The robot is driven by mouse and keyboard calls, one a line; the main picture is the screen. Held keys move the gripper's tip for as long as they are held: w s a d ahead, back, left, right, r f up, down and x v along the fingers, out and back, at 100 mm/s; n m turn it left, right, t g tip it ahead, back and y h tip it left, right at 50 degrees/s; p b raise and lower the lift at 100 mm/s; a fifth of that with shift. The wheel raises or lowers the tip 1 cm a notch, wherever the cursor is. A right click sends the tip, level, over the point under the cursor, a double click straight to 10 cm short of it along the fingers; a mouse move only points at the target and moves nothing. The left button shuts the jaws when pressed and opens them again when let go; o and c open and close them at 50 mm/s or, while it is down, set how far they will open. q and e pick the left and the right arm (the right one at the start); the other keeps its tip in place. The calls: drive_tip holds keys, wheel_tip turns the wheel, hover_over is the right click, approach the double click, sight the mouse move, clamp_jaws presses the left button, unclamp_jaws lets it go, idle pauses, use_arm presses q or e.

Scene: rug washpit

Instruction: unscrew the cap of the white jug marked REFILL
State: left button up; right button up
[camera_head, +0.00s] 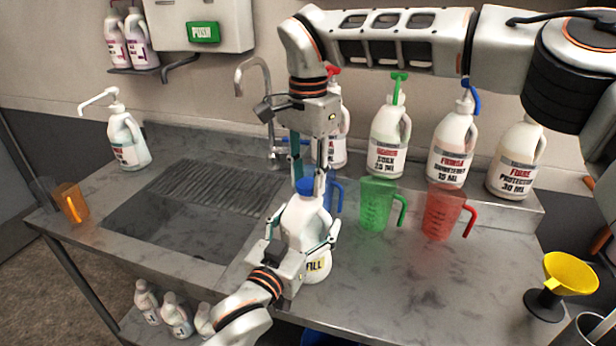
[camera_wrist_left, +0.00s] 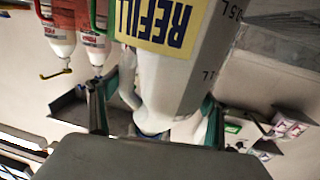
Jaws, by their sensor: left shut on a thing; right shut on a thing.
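The white jug (camera_head: 300,222) stands upright near the front of the steel counter, with a blue cap (camera_head: 305,187) on top. Part of its label shows in the head view; the left wrist view shows REFILL on yellow on the jug (camera_wrist_left: 188,75). My left gripper (camera_head: 302,238) is shut around the jug's body from the front, one finger on each side; its fingers also show in the left wrist view (camera_wrist_left: 155,115). My right gripper (camera_head: 307,177) points down from above and is shut on the blue cap. The cap's threads are hidden.
Blue (camera_head: 335,195), green (camera_head: 377,205) and red (camera_head: 443,212) measuring jugs stand close on the right. Pump bottles (camera_head: 388,140) line the shelf behind. A sink (camera_head: 170,225) and tap (camera_head: 250,75) are left. A yellow funnel (camera_head: 570,272) stands far right.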

sight(308, 183)
use_arm(q)
drive_tip(key=shift+f, duration=0.1)
use_arm(e)
drive_tip(key=shift+r, duration=0.3)
drive_tip(key=shift+r, duration=0.8)
drive_tip(key=shift+r, duration=0.1)
drive_tip(key=shift+r, duration=1.9)
use_arm(q)
drive_tip(key=o, duration=2.3)
